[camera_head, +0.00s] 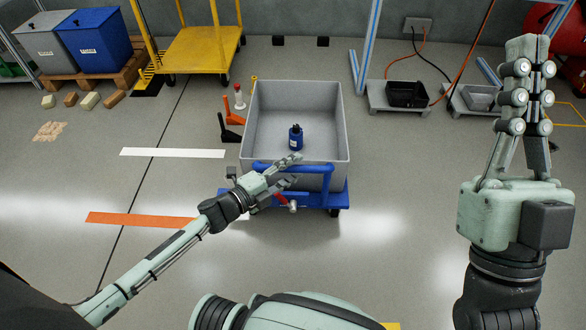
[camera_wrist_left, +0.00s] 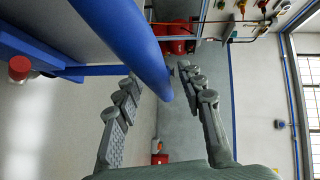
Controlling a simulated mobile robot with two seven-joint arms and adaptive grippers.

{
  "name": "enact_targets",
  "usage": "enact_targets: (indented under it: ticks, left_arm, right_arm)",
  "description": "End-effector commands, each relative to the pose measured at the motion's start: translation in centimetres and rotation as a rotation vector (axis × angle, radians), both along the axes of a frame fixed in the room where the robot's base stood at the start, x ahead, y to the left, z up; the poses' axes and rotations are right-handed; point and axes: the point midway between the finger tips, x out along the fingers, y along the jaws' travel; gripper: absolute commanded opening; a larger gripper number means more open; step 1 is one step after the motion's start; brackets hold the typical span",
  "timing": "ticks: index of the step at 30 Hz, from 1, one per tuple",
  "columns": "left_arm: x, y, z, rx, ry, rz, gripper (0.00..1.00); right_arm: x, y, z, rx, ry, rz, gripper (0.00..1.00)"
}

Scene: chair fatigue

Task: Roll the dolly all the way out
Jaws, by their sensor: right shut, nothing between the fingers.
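The blue dolly (camera_head: 312,198) stands on the floor in the middle of the head view and bears a grey bin (camera_head: 342,120). A blue push handle (camera_head: 325,170) rises at its near side. My left gripper (camera_head: 293,168) is at the left part of this handle. In the left wrist view its fingers (camera_wrist_left: 165,100) are spread, and the blue handle tube (camera_wrist_left: 135,42) reaches into the view between and beyond them; I cannot tell whether they touch. My right gripper (camera_head: 530,75) is raised at the right, shut and empty, far from the dolly.
A dark blue bottle (camera_head: 296,138) stands in the bin. Orange and black wedges (camera_head: 234,111) lie left of the bin. A yellow cart (camera_head: 200,50) is behind left, and low platforms (camera_head: 385,100) are behind right. The near floor shows an orange stripe (camera_head: 140,219) and is largely clear.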

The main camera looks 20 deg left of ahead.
Motion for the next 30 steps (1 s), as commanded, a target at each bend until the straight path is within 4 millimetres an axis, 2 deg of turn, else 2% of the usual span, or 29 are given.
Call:
enact_targets:
  ticks: [9,18,30]
  left_arm:
    - [0.28,-0.16,-0.03,0.001,0.001,0.001,0.38]
    - [0.26,-0.15,-0.02,-0.001,0.001,0.001,0.01]
    - [-0.11,-0.27,0.06,-0.002,0.002,0.000,0.00]
  right_arm:
    - [-0.09,-0.07,0.09,0.002,-0.009,-0.001,0.00]
    - [-0.06,-0.05,0.07,0.001,-0.007,-0.002,0.00]
    - [0.04,-0.01,0.21,0.000,-0.001,-0.001,0.00]
